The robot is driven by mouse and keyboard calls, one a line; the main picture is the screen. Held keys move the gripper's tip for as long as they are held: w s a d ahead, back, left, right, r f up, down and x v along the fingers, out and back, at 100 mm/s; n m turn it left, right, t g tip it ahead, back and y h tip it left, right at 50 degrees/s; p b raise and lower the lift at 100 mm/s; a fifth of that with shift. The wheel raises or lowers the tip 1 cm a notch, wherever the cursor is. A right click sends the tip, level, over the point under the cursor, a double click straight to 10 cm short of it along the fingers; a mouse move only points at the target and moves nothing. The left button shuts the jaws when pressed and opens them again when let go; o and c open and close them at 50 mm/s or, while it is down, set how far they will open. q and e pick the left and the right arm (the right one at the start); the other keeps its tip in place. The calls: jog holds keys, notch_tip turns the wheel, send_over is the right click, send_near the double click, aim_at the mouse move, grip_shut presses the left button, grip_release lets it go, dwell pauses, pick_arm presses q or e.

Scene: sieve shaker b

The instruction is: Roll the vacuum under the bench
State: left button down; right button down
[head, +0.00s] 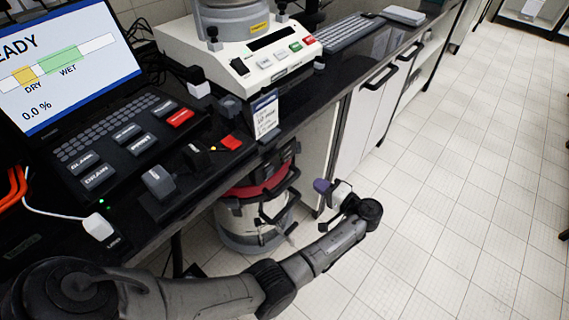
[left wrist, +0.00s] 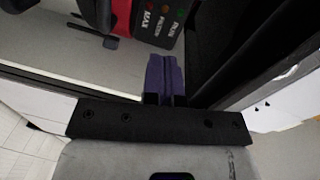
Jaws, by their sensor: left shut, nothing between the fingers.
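The vacuum (head: 238,222) is a pale canister with a red band and a black top. It stands upright on the floor at the bench's front edge, and the bench (head: 298,118) hides part of its top. In the left wrist view, a red and black part of the vacuum (left wrist: 122,18) with small lettering shows at the top. My left gripper (head: 321,186), with purple fingers, is just right of the vacuum in the head view. Its fingers are together and empty in the left wrist view (left wrist: 165,66), apart from the vacuum as far as I can tell. My right gripper is not in view.
A white cabinet (head: 365,108) stands right of the vacuum under the bench. A screen (head: 62,62), a control panel (head: 130,140), a white shaker base (head: 270,62) and a keyboard (head: 345,33) are on the bench. The tiled floor (head: 460,190) on the right is clear.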

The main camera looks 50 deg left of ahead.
pick_arm(q)
jog(key=r+y, duration=0.1)
jog(key=m+b, duration=0.1)
jog(key=b, duration=0.3)
send_near(279, 156)
jog(key=shift+g, duration=0.4)
jog(key=a, duration=0.7)
jog(key=shift+s+a+f, duration=0.2)
jog(key=shift+s, duration=0.2)
jog(key=shift+a, duration=0.15)
